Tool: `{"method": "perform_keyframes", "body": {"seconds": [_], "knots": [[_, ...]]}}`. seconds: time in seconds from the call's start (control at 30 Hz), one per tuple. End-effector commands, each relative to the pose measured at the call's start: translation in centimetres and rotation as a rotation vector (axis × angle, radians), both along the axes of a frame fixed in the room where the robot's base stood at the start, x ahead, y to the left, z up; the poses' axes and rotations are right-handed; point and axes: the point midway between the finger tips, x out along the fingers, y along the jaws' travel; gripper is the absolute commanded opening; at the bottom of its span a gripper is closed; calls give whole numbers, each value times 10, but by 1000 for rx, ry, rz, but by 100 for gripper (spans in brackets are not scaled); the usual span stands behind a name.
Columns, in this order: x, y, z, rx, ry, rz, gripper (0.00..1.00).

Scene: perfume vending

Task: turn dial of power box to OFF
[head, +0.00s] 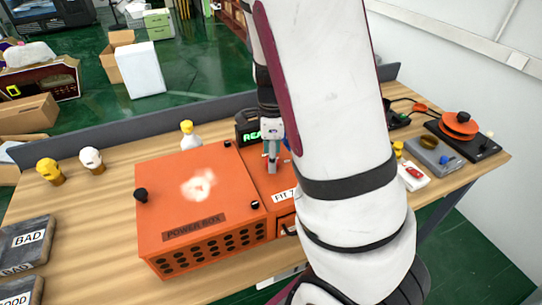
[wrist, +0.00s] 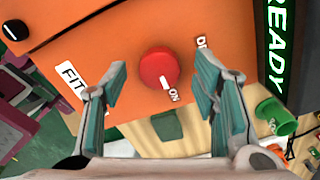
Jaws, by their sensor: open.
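The orange power box (head: 165,190) stands on the table in the head view, and its orange top fills much of the wrist view (wrist: 110,35). Its round red dial (wrist: 158,68) shows in the wrist view, with its white mark pointing at the ON label (wrist: 174,95). Another label, partly legible, lies up and right of the dial. My gripper (wrist: 160,64) is open, one finger on each side of the dial in the picture; I cannot tell whether they touch it. In the head view my gripper (head: 271,145) is over the box's right part, and the dial is hidden.
A black display reading READY (wrist: 282,50) stands beside the box. Black knobs (head: 141,195) stick up from the box top. A white bottle with yellow cap (head: 188,135) stands behind it. Yellow and white heads (head: 92,160) and dark blocks (head: 27,240) are at left.

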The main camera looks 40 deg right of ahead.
Motion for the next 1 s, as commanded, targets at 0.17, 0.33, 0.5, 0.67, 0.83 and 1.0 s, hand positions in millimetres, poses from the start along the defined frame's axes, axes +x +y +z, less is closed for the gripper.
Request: {"method": "perform_keyframes", "body": {"seconds": [0.17,0.33,0.5,0.67,0.83,1.0], "knots": [[0,0,-6,0,0,1,54],[0,0,-6,0,0,1,54],[0,0,-6,0,0,1,25],[0,0,-6,0,0,1,6],[0,0,-6,0,0,11,6],[0,0,-5,0,0,59,6]]}}
